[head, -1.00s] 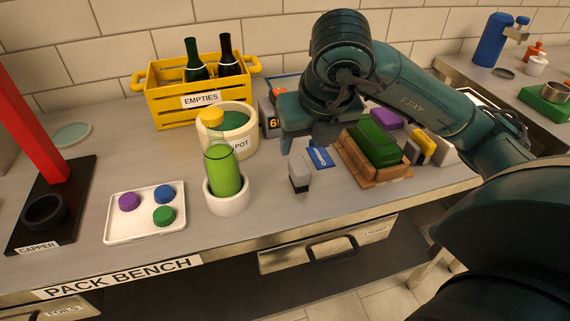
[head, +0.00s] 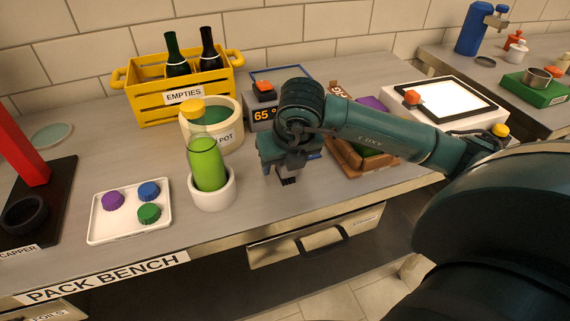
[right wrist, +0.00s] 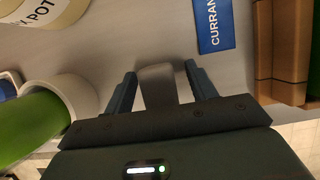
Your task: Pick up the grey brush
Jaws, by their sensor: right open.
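The grey brush (right wrist: 158,88) stands on the pack bench, its grey body between the two fingers of my right gripper (right wrist: 160,72) in the right wrist view. The fingers are open, with a small gap visible on each side. In the head view my right gripper (head: 284,168) is over the brush and hides most of it. Only the dark lower part of the brush (head: 288,180) shows beneath. My left gripper is not in view.
A green bottle in a white holder (head: 213,198) stands left of the gripper. A blue label card (right wrist: 214,24) and a brown wooden tray (head: 345,160) are to the right. The white cap tray (head: 100,232) is at the left. Bare bench lies in front.

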